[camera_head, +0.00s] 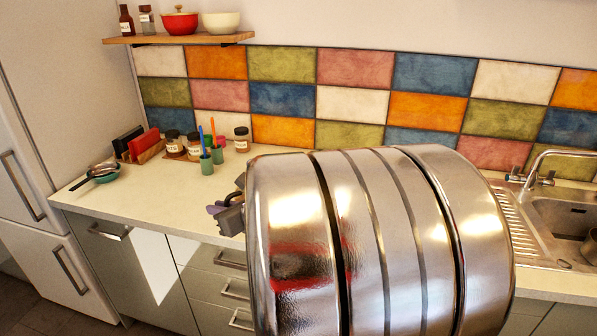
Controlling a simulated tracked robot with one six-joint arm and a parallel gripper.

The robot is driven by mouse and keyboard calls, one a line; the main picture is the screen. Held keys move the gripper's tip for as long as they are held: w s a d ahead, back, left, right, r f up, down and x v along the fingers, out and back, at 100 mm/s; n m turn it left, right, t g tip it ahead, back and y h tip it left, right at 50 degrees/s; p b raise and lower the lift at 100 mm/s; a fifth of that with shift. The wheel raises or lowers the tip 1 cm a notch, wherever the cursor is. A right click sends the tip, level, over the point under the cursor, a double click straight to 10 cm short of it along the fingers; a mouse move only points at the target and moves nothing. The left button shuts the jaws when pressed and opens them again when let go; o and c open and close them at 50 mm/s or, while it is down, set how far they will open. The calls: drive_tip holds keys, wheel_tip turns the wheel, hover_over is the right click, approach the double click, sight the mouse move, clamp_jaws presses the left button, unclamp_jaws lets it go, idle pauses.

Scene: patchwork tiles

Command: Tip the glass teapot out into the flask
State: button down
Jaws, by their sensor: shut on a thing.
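A large shiny metal body, which looks like a link of my own arm, fills the middle and right of the view close to the camera. A small grey part, perhaps the edge of my gripper (229,212), sticks out at its left side above the counter's front edge. The fingertips, and whatever may be between them, cannot be made out. I cannot see the glass teapot or the flask. The arm hides the middle of the counter.
The counter (150,205) is clear at its left front. A small bowl with utensils (101,172), a rack with red and dark items (140,145), labelled jars (174,143) and green cups (206,164) stand on it. A sink (566,215) is at right, a shelf (180,39) above.

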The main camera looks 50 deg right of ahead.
drive_tip(key=shift+s+d+r+m+t+y+p, duration=0.15)
drive_tip(key=shift+d+r+m+y, duration=0.45)
drive_tip(key=shift+r, duration=1.05)
drive_tip(key=shift+d+r+m+t+y+p, duration=0.15)
drive_tip(key=shift+d+r+m, duration=0.45)
drive_tip(key=shift+d+r, duration=0.75)
drive_tip(key=shift+s+d+r+m+y+p, duration=0.15)
drive_tip(key=shift+d+r+m+y, duration=0.4)
drive_tip(key=shift+r, duration=1.35)
drive_tip(key=shift+w, duration=0.1)
drive_tip(key=shift+d+r, duration=0.1)
drive_tip(key=shift+r, duration=0.1)
drive_tip(key=shift+p, duration=0.35)
drive_tip(key=shift+d+r, duration=0.25)
drive_tip(key=shift+r, duration=0.1)
drive_tip(key=shift+r+m, duration=0.1)
drive_tip(key=shift+m, duration=0.15)
drive_tip(key=shift+d+r, duration=0.1)
drive_tip(key=shift+r+p, duration=0.15)
drive_tip(key=shift+p, duration=0.15)
